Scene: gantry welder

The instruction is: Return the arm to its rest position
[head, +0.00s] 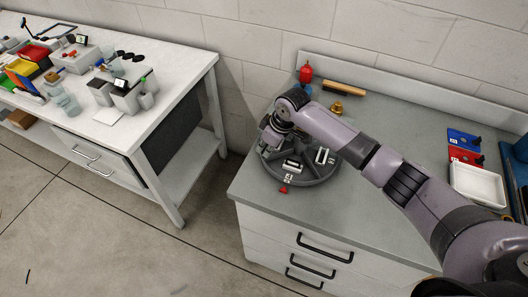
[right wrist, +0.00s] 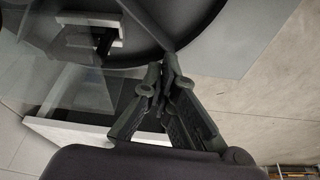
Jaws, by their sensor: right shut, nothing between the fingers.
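My right arm comes in from the right over the grey cabinet top. Its gripper (head: 268,150) points down at the left edge of a round dark grey fixture (head: 318,178) with several small metal parts on it. In the right wrist view the gripper's fingers (right wrist: 160,80) are together, with nothing between them, close to the fixture's dark rim (right wrist: 215,15). I cannot tell whether they touch it. My left gripper is not in view.
A cluttered white bench (head: 150,118) stands left across a floor gap.

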